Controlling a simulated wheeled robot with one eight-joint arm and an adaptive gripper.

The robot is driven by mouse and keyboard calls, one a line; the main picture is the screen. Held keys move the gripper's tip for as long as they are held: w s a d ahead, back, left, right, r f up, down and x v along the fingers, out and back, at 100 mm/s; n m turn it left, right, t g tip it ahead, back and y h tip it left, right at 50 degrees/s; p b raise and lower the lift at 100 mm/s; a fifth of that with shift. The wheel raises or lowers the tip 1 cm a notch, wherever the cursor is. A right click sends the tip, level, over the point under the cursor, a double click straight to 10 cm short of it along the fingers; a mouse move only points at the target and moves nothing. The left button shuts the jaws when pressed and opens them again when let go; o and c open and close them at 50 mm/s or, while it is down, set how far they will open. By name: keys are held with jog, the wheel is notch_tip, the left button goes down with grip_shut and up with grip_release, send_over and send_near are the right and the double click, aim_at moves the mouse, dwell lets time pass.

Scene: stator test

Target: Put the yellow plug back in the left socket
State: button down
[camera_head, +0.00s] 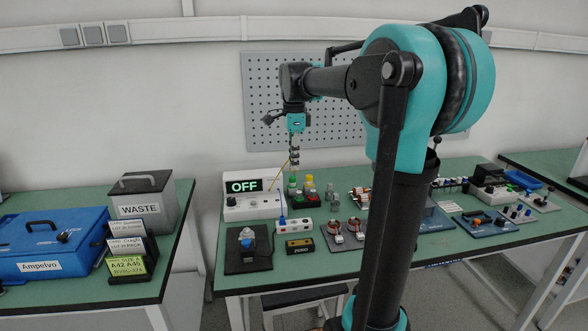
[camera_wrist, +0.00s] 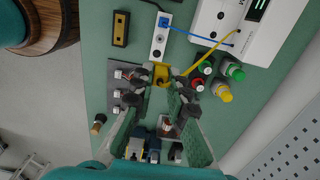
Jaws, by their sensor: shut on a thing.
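My gripper (camera_head: 294,165) is shut on the yellow plug (camera_wrist: 160,75) and holds it above the table. The plug sits between the fingertips in the wrist view. Its yellow cable (camera_wrist: 203,60) runs to the white tester (camera_wrist: 228,28), and the cable also shows in the head view (camera_head: 279,173). The white socket strip (camera_head: 311,226) lies on the table below my gripper. In the wrist view the strip (camera_wrist: 159,44) appears just above the yellow plug, with bare sockets showing. A blue plug (camera_wrist: 164,22) is in its upper end. The plug's prongs are hidden.
The tester display (camera_head: 244,186) reads OFF. Green, red and yellow capped parts (camera_wrist: 222,92) stand close beside my gripper. A black and yellow ZERO box (camera_head: 299,246) lies in front of the strip. A dark plate with coils (camera_head: 343,235) is to the right.

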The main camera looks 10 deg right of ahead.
dwell(0.4)
jog(key=w+a, duration=0.8)
jog(key=w, duration=0.4)
jog(key=shift+w+a, duration=0.25)
jog(key=shift+a, duration=0.1)
jog(key=shift+f, duration=0.1)
jog(key=shift+f, duration=7.9)
jog(key=shift+f, duration=1.15)
jog(key=c, duration=1.4)
grip_release()
